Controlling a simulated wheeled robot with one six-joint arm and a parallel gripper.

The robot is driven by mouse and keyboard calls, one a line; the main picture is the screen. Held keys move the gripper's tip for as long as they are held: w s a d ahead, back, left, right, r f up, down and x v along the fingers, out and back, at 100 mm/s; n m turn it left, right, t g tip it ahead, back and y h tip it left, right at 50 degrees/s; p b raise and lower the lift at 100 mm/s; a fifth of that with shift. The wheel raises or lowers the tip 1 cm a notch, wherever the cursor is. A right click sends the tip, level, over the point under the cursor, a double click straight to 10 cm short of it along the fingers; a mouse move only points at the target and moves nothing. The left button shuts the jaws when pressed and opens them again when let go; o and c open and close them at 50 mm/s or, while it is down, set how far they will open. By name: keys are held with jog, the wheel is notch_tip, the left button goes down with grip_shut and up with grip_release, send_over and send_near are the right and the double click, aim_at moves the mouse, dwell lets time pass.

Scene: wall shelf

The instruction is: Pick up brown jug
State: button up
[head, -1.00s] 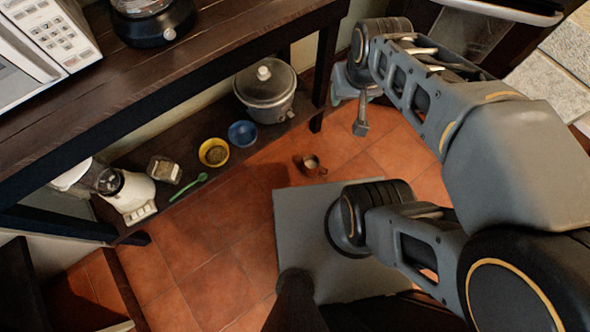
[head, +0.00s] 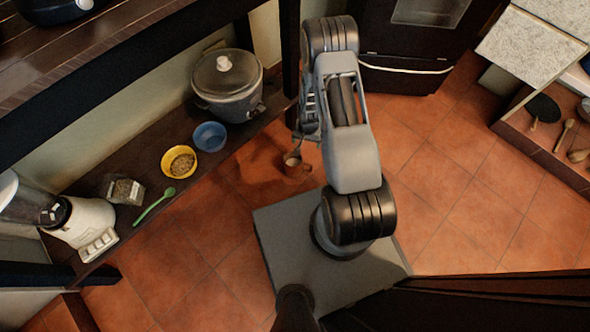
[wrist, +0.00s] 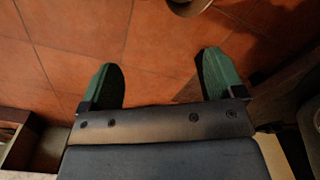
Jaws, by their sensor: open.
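The small brown jug (head: 296,166) stands on the tiled floor in the head view, just off the far edge of the grey base plate. My gripper (wrist: 160,66) is open and empty, with its two green fingers spread apart over bare tiles in the wrist view. In the head view my gripper hangs above and close to the jug, partly hidden by my arm. A rounded brownish object (wrist: 188,5) is cut off by the top edge of the wrist view, beyond the fingers; I cannot tell for sure that it is the jug.
A low dark shelf left of the jug holds a grey cooker (head: 228,88), a blue bowl (head: 210,137), a yellow bowl (head: 179,162), a green spoon (head: 153,207), a glass container (head: 122,190) and a blender (head: 90,226). Open tiled floor lies to the right.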

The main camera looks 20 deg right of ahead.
jog(key=b, duration=0.4)
send_near(298, 166)
jog(key=shift+m, duration=0.3)
jog(key=d+f, duration=0.1)
jog(key=f, duration=0.1)
jog(key=d+f, duration=0.1)
jog(key=f, duration=0.1)
jog(key=d+f, duration=0.2)
jog(key=shift+s+d, duration=0.1)
jog(key=shift+d+f+b, duration=0.15)
jog(key=shift+f+b, duration=1.75)
jog(key=shift+f, duration=1.2)
jog(key=shift+r, duration=0.1)
jog(key=c, duration=1.3)
jog(key=shift+c, duration=0.2)
jog(key=shift+r, duration=0.2)
